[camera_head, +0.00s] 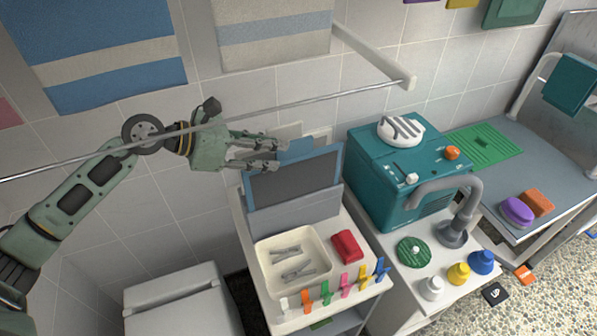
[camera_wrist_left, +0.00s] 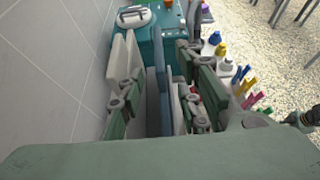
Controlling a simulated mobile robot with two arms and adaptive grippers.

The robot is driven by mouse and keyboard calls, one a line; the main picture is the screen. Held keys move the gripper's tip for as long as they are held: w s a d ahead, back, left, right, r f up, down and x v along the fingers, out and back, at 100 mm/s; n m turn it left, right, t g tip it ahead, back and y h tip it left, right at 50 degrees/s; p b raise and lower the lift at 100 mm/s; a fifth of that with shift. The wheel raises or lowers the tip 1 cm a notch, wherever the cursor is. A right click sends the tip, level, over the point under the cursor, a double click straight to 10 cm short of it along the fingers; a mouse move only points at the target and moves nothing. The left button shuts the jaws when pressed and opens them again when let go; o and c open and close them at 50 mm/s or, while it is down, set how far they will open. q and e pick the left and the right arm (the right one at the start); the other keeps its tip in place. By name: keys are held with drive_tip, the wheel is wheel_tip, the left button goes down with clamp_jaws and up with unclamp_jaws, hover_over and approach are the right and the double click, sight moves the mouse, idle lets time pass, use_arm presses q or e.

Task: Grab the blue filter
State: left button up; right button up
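The blue filter (camera_head: 293,178) is a flat panel with a blue frame, dark mesh and a blue tab on top. It stands upright in a grey holder (camera_head: 290,214) on the white cart. My left gripper (camera_head: 277,153) is at the filter's upper left, close to the tab. In the left wrist view the filter is seen edge-on (camera_wrist_left: 160,62), between the two spread fingers of my left gripper (camera_wrist_left: 165,85). The fingers look open; whether either one touches the filter I cannot tell.
Pale panels (camera_head: 303,134) stand behind the filter against the tiled wall. A teal machine (camera_head: 385,180) is close on the right. A cream tray (camera_head: 262,262), a red block (camera_head: 347,246) and several coloured clips are in front. A metal rail (camera_head: 330,97) crosses above.

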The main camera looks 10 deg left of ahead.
sight(310, 151)
use_arm(q)
drive_tip(key=shift+w+d, duration=0.2)
drive_tip(key=shift+d, duration=0.25)
drive_tip(key=p+x, duration=0.2)
drive_tip(key=x, duration=0.1)
drive_tip(key=shift+r, duration=0.15)
drive_tip(key=p+x, duration=0.1)
drive_tip(key=x, duration=0.1)
drive_tip(key=shift+w+d+f, duration=0.15)
drive_tip(key=shift+f, duration=0.05)
drive_tip(key=shift+w+d+f, duration=0.15)
drive_tip(key=shift+f, duration=0.15)
drive_tip(key=c, duration=0.8)
clamp_jaws()
use_arm(e)
drive_tip(key=s+r, duration=0.2)
drive_tip(key=r, duration=0.1)
drive_tip(key=shift+s+a+r, duration=0.1)
drive_tip(key=shift+s+a, duration=0.05)
drive_tip(key=shift+s, duration=0.1)
